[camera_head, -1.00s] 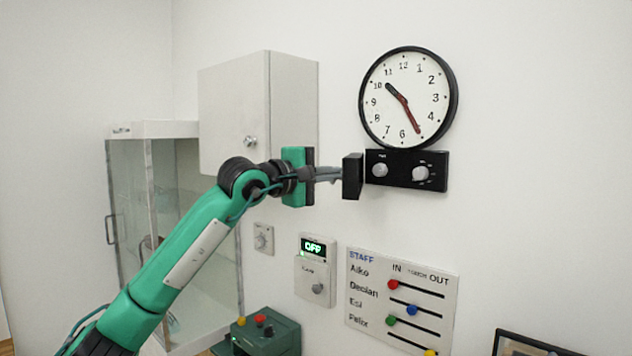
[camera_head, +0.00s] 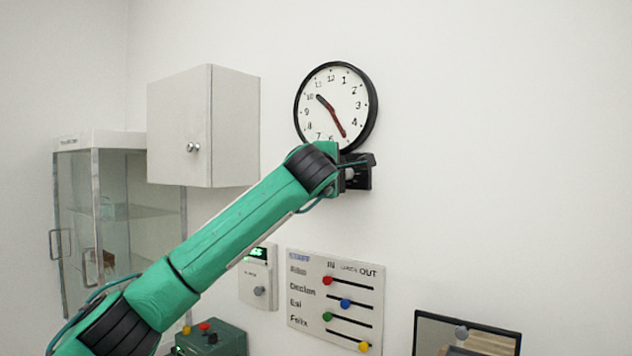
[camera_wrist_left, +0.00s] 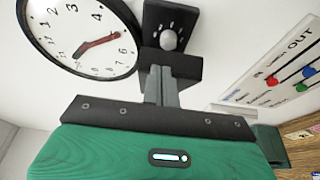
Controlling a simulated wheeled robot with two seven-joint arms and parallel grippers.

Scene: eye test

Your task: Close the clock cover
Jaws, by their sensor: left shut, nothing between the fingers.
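The round white clock (camera_head: 335,105) with a black rim hangs on the wall; it also shows in the left wrist view (camera_wrist_left: 80,35). Below it is a black control box (camera_head: 362,180) with knobs, one plain in the wrist view (camera_wrist_left: 168,40). A black panel (camera_wrist_left: 182,68), seemingly the cover, stands out at the box's near end, not lying flat over the visible knob. My left gripper (camera_wrist_left: 161,75) is shut and empty, its fingertips at this panel; I cannot tell whether they touch. In the head view my wrist hides the fingers and part of the box. My right gripper is out of view.
A white wall cabinet (camera_head: 180,125) and a glass case (camera_head: 120,225) stand to the left. Below are a staff board (camera_head: 300,312) with coloured sliders, a small display panel (camera_head: 257,290) and a dark frame (camera_head: 418,340). The wall right of the clock is bare.

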